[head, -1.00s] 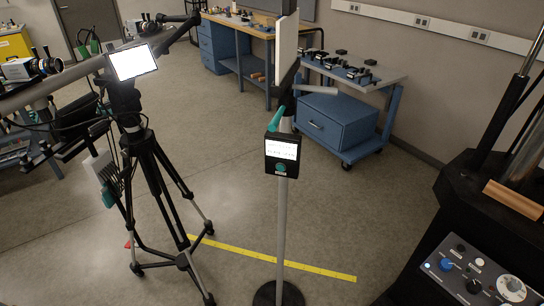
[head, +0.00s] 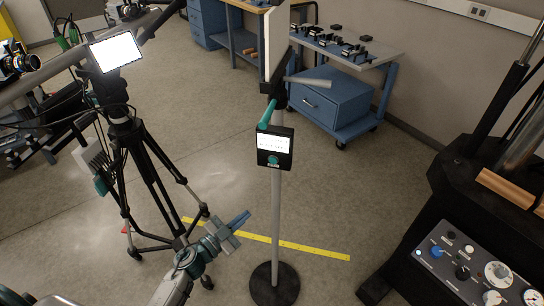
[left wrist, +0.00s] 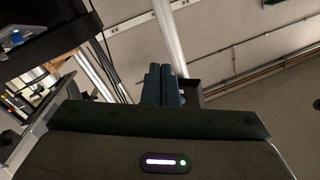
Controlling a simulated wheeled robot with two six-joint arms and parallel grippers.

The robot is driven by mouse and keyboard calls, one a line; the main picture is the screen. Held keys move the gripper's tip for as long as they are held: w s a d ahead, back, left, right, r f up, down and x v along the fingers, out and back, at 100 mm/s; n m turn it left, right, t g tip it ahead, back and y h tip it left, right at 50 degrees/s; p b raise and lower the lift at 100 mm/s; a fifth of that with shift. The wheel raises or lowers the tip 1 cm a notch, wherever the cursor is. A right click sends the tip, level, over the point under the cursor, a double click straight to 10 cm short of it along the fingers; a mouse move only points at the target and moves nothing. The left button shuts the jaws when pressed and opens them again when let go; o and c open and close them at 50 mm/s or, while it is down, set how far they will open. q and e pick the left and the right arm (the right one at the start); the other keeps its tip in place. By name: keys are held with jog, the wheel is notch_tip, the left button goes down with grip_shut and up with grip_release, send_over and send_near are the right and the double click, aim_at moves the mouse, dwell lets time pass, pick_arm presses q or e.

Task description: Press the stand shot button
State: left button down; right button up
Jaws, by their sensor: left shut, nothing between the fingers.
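A black control box (head: 283,166) with a lit white screen is fixed to a grey upright stand pole (head: 277,215). A round teal button (head: 273,160) sits below the screen. My left gripper (head: 242,218) reaches in from the bottom left, lower in the picture than the box and left of the pole. It is shut and empty, apart from the button. In the left wrist view, its two fingers (left wrist: 162,86) are together, with the pole (left wrist: 167,30) beyond them. The button's face cannot be made out there. My right gripper is not in view.
A camera tripod (head: 150,165) with a bright screen stands left of the pole. The pole's round black base (head: 274,287) rests on the floor near a yellow tape line (head: 315,248). A machine with a knob panel (head: 470,265) is at the right. A blue cart (head: 335,105) stands behind.

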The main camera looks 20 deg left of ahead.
aim_at(273, 160)
pick_arm(q)
jog(key=s+d+r+m+g+h, duration=0.1)
jog(key=d+r+m+h, duration=0.1)
jog(key=r, duration=0.5)
jog(key=s+d+r+m+g+h+p, duration=0.1)
jog(key=d+r+m+h, duration=0.2)
jog(key=r, duration=0.4)
jog(key=shift+d+r+m, duration=0.2)
jog(key=shift+r+m, duration=0.1)
jog(key=shift+m, duration=0.2)
jog(key=shift+w, duration=0.15)
jog(key=w+b, duration=0.2)
jog(key=w, duration=0.6)
jog(key=shift+w, duration=0.35)
jog(key=shift+a, duration=0.1)
